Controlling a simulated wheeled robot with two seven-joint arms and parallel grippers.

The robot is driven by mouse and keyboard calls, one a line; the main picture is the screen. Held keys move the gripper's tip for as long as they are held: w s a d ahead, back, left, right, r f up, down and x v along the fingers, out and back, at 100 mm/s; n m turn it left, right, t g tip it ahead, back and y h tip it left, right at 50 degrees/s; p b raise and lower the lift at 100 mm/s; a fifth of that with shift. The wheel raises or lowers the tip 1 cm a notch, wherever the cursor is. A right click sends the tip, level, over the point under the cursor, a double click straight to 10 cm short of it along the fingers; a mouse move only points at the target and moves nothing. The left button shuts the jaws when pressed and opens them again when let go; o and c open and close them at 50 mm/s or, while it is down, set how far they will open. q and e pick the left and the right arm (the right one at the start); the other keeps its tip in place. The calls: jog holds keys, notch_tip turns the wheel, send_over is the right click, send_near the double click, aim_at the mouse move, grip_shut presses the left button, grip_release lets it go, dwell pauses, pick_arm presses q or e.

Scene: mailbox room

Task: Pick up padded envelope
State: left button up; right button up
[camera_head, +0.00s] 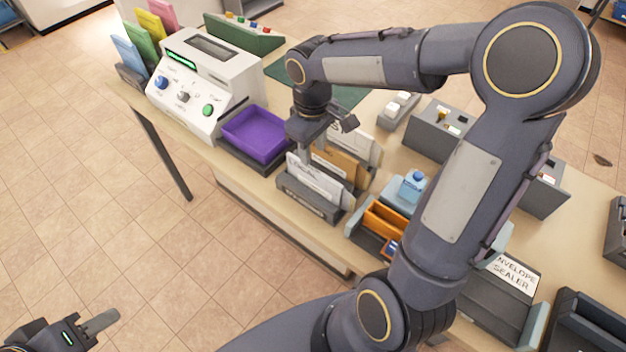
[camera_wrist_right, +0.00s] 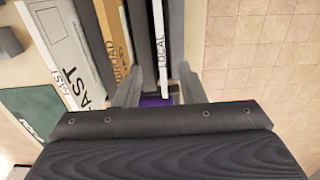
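A brown envelope (camera_head: 340,165), likely the padded envelope, stands upright in the middle of the letter rack; its edge marked ABROAD shows in the right wrist view (camera_wrist_right: 117,50). A white envelope marked LOCAL (camera_wrist_right: 161,45) stands in front of it, and a white one marked FAST (camera_wrist_right: 65,50) behind. My right gripper (camera_head: 305,158) is over the rack, pointing down. In its wrist view its fingers (camera_wrist_right: 161,88) are apart, with the LOCAL edge between them and the brown edge outside, beside one finger. My left gripper (camera_head: 100,322) is low at the left, away from the table.
The dark rack (camera_head: 308,203) stands near the table's front edge. A purple tray (camera_head: 257,133) and a white machine with knobs (camera_head: 205,85) are left of it.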

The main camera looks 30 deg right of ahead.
aim_at(314, 169)
jog(key=shift+s+f, duration=0.2)
jog(key=shift+f, duration=0.8)
jog(key=shift+f+p, duration=0.55)
jog(key=shift+f, duration=1.85)
grip_shut()
